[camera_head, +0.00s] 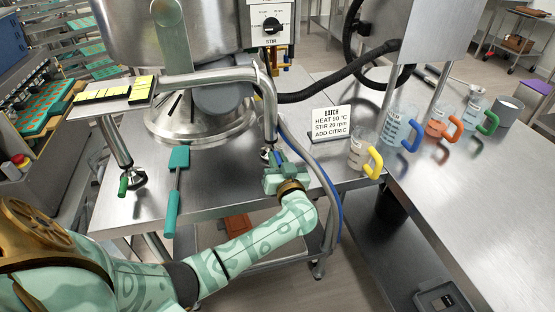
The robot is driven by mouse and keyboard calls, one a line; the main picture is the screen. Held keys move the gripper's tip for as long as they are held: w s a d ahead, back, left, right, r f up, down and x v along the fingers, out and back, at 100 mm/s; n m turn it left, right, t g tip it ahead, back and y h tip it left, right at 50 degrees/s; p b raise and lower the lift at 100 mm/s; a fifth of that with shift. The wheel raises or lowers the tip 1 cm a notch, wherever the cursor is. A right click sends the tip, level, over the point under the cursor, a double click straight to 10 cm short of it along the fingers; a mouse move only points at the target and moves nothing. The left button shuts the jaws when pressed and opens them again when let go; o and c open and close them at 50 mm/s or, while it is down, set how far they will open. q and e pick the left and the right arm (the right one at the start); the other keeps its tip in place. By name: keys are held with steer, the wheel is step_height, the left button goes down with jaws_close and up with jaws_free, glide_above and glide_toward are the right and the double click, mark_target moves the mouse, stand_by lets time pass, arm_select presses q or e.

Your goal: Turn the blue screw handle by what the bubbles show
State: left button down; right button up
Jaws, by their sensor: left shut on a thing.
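The kettle frame (205,80) stands on the steel table on levelling feet. Two yellow level vials (101,93) (142,88) sit at the frame's left corner, set across each other; their bubbles are too small to read. A green screw handle (123,186) is at the left foot. The blue screw handle (271,158) is at the right foot, mostly covered by my left gripper (270,160), which is shut on it. My right gripper is out of view.
A teal long-handled tool (175,180) lies at the table's front. A batch sign (331,124) and several jugs with coloured handles, including a yellow-handled jug (362,155), stand to the right. A blue hose (325,185) hangs close beside my left gripper.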

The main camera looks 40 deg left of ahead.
arm_select(q)
steer(key=p, duration=0.1)
steer(key=r+n+g+y+p, duration=0.1)
steer(key=p, duration=0.1)
steer(key=shift+w+r, duration=0.25)
steer(key=shift+w, duration=0.15)
steer(key=shift+w+d+f+n+g+y+p, duration=0.1)
steer(key=shift+d+f+n+g+y+p, duration=0.15)
steer(key=shift+g+p, duration=0.3)
steer(key=shift+w+f+n+g, duration=0.15)
steer(key=shift+f+n+g, duration=0.1)
steer(key=shift+f, duration=0.1)
steer(key=shift+w+d+f+n+g+y+b, duration=0.1)
steer(key=shift+w+f+n+g+y+b, duration=0.2)
steer(key=shift+b, duration=0.45)
steer(key=shift+s+d+r+g, duration=0.1)
steer(key=shift+g, duration=0.2)
steer(key=shift+r+y, duration=0.1)
steer(key=shift+y, duration=0.15)
steer(key=c, duration=1.3)
jaws_free()
steer(key=shift+c, duration=0.2)
